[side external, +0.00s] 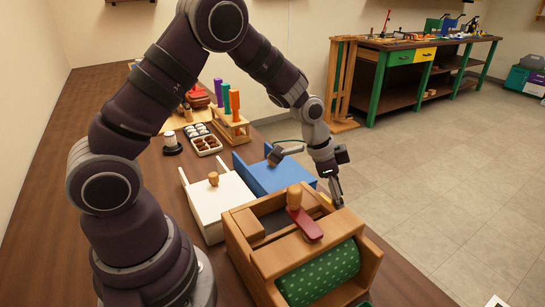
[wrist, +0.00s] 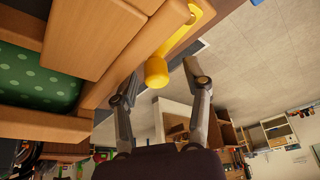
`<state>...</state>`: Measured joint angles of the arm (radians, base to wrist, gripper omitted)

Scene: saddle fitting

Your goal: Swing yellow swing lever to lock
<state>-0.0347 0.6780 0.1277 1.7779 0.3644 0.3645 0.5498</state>
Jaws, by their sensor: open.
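The yellow swing lever (wrist: 175,42) is on the side of the wooden box (wrist: 104,48) in the wrist view, with a rounded yellow knob (wrist: 157,72) at its end. My gripper (wrist: 160,77) is open, with one finger on each side of the knob; I cannot tell whether either touches it. In the side external view my gripper (side external: 337,196) is low at the far right side of the wooden box (side external: 262,262). Only a small bit of the yellow lever (side external: 326,200) shows there, the rest being hidden by the box.
A red lever (side external: 306,225) with a wooden knob is on top of the box, above a green dotted roll (side external: 320,276). A white box (side external: 222,204) and a blue box (side external: 270,177) stand behind. A rack with coloured handles (side external: 232,127) is further back. Open floor lies right of the table.

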